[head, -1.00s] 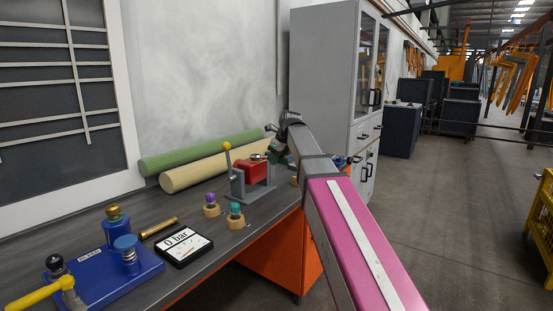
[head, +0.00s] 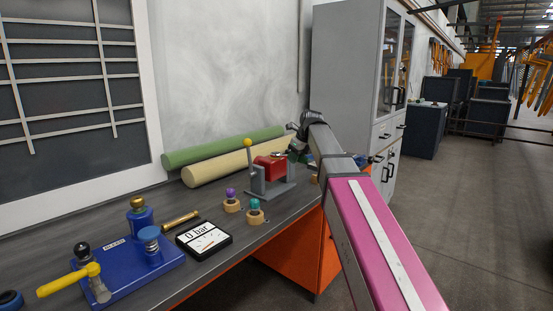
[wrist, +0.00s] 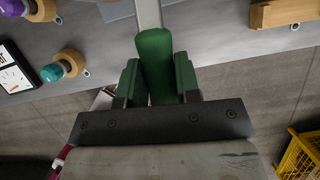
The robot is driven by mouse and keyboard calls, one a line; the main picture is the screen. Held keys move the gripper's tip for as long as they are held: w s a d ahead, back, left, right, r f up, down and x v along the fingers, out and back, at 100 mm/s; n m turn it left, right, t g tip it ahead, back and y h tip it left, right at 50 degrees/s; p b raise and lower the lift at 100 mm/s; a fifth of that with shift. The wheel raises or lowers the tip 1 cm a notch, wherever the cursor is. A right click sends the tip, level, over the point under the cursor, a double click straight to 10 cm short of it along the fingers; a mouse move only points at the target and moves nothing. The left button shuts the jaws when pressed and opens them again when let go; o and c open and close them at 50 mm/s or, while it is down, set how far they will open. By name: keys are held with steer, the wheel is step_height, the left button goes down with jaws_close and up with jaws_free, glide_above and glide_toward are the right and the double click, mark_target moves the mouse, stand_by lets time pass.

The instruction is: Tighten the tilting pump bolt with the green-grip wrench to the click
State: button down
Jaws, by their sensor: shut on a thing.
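In the wrist view my gripper (wrist: 157,75) is shut on the green grip of the wrench (wrist: 154,60). The steel shank (wrist: 148,14) runs out of the top of that view. The wrench head is out of the wrist view. I cannot tell whether it sits on the bolt, which I cannot make out clearly.
The grey bench (head: 165,224) also holds a blue pump block (head: 125,268), a gauge reading 0 bar (head: 204,239), a brass cylinder (head: 180,223), and purple (head: 231,202) and teal (head: 255,212) knobbed pieces. Green (head: 225,147) and cream (head: 225,163) rolls lie along the wall.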

steer(key=shift+s+a+m+t+h, duration=0.3)
steer(key=shift+s+a+m, duration=0.4)
steer(key=shift+m, duration=0.2)
steer(key=shift+s+a+m+h, duration=0.15)
steer(key=shift+s+a+m, duration=0.1)
steer(key=shift+a+m, duration=0.3)
steer(key=shift+s+a+m+h, duration=0.15)
steer(key=shift+s+a+m, duration=0.1)
steer(key=shift+a+m, duration=0.25)
stand_by(1.1)
steer(key=shift+w+d+n, duration=0.25)
steer(key=shift+d+n, duration=0.2)
steer(key=shift+d, duration=0.1)
stand_by(0.7)
steer(key=c, duration=1.4)
jaws_free()
jaws_close()
steer(key=shift+d, duration=0.2)
